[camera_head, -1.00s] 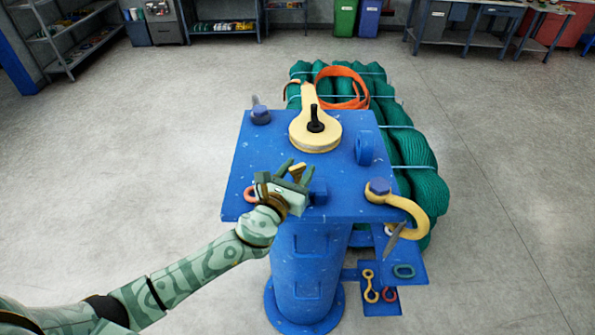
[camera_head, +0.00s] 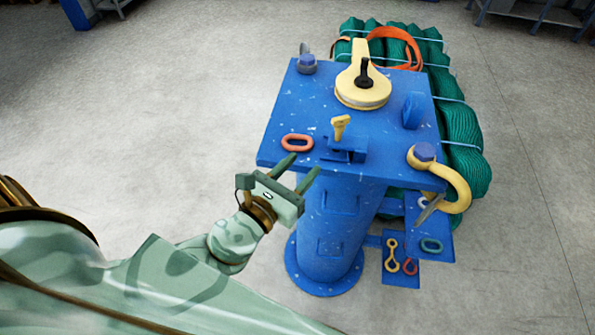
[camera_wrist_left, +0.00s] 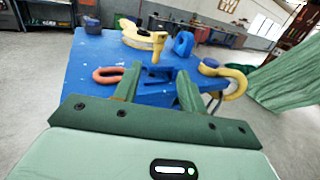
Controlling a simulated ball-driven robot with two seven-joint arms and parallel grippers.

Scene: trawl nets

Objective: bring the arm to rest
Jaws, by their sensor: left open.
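My left gripper (camera_head: 298,168) is open and empty, with its two green fingers apart, just off the near edge of the blue stand's top (camera_head: 300,110). In the left wrist view its fingers (camera_wrist_left: 158,85) point toward the stand's top (camera_wrist_left: 90,60). A yellow pin (camera_head: 340,127) stands upright in a small blue block (camera_head: 343,152) on the top. A red-orange link (camera_head: 297,142) lies to the left of the block. My right gripper is not in view.
A yellow block with a black pin (camera_head: 363,85) and a yellow shackle (camera_head: 455,185) are on the stand. Green net bundles (camera_head: 465,125) lie behind it, with an orange strap (camera_head: 405,40). A lower plate (camera_head: 432,225) holds small links. Floor is clear at left.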

